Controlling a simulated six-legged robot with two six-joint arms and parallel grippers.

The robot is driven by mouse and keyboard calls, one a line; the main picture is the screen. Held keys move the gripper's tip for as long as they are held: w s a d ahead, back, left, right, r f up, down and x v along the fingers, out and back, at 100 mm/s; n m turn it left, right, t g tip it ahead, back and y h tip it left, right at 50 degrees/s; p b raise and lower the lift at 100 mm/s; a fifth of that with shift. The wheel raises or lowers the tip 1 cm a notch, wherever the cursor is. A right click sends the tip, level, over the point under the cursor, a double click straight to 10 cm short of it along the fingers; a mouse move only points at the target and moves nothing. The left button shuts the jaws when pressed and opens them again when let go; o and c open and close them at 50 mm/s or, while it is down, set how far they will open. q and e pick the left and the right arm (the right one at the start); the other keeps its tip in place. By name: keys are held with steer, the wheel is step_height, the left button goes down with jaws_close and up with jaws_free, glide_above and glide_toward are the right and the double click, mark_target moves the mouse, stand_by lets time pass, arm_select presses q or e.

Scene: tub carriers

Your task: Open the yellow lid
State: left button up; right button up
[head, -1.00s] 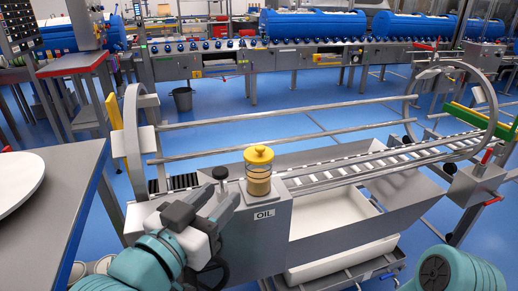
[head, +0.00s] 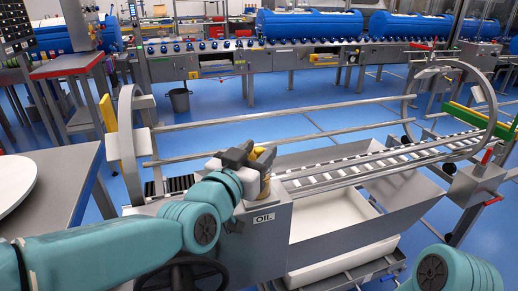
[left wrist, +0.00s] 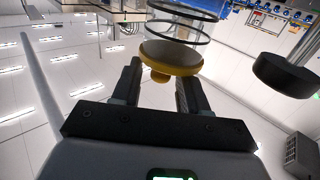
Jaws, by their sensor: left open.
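The yellow lid (head: 258,152) sits on a clear jar (head: 265,186) on the metal box marked OIL. In the head view my left gripper (head: 246,157) is at the lid and hides much of it and of the jar. In the left wrist view the picture is upside down. The lid (left wrist: 170,57) with its small knob shows just beyond and between the tips of my open left gripper (left wrist: 157,75). I cannot tell whether the fingers touch it. My right gripper is not in view.
A black round knob (left wrist: 285,76) stands close beside the lid. A black handwheel (head: 185,275) is below my left arm. The OIL box (head: 264,235) adjoins a pale trough (head: 330,225) and rails. A grey table with a white dish (head: 14,183) is at left.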

arm_select(q)
steer(key=shift+w+d, duration=0.3)
steer(key=shift+w, duration=0.3)
